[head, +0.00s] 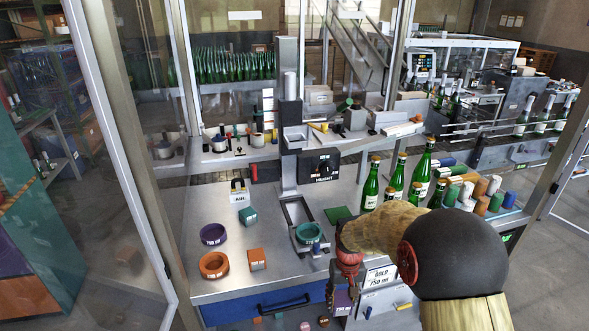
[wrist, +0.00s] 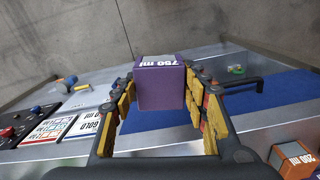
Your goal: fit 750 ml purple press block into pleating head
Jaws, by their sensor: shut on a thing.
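My gripper (wrist: 160,90) is shut on the purple press block (wrist: 160,85), labelled 750 ml, gripping it by its sides. In the head view the block (head: 342,300) hangs below the gripper (head: 346,275), in front of the bench's front edge. The pleating machine's grey column (head: 289,140) stands left of and beyond my gripper, with a grey head-like bracket (head: 294,138) on it; I cannot see a block there. A teal ring (head: 309,232) sits in the holder at the column's foot. A purple ring (head: 213,234) lies on the bench at left.
An orange ring (head: 214,266), an orange block (head: 257,259) and a teal block (head: 248,216) stand on the bench. Green bottles (head: 423,165) and coloured capsules (head: 480,190) stand at right. A HEIGHT control box (head: 320,165) is beside the column. The left front bench has free room.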

